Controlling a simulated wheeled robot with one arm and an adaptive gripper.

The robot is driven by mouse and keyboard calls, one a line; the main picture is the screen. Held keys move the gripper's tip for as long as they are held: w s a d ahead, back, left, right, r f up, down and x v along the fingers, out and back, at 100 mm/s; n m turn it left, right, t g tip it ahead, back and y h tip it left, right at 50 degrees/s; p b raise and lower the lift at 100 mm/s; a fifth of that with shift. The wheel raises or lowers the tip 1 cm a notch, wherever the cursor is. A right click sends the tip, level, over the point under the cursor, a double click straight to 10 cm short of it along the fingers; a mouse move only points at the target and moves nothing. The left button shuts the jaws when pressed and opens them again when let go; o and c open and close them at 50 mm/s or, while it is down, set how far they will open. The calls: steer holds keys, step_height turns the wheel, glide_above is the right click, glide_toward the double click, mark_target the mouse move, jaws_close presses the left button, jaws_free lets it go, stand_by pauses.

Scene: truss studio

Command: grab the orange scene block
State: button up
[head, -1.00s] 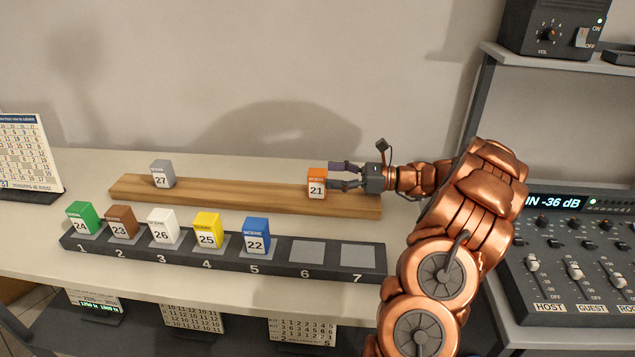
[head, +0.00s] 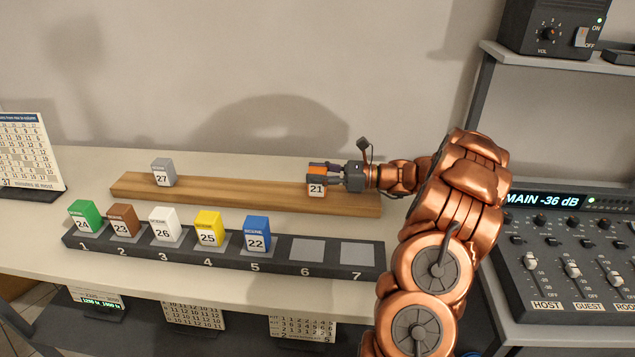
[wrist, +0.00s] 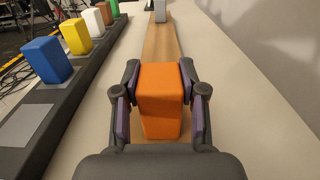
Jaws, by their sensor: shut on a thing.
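The orange scene block (head: 316,190), with a white label reading 21, stands upright on the right part of the wooden plank (head: 235,192). My gripper (head: 325,175) reaches it from the right in the head view and covers part of it. In the wrist view the orange block (wrist: 160,100) stands between the two purple-padded fingers (wrist: 160,108). The fingers are closed on its two sides. The block appears to be still on the plank.
A grey block (head: 163,172) numbered 27 stands at the plank's left end. In front, a dark numbered rack (head: 330,268) holds green, brown, white, yellow and blue blocks. Slots 6 and 7 are empty. A mixer (head: 575,262) and shelf are at right.

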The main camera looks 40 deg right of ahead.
steer(key=c, duration=0.5)
steer(key=shift+c, duration=0.2)
steer(key=shift+r, duration=0.1)
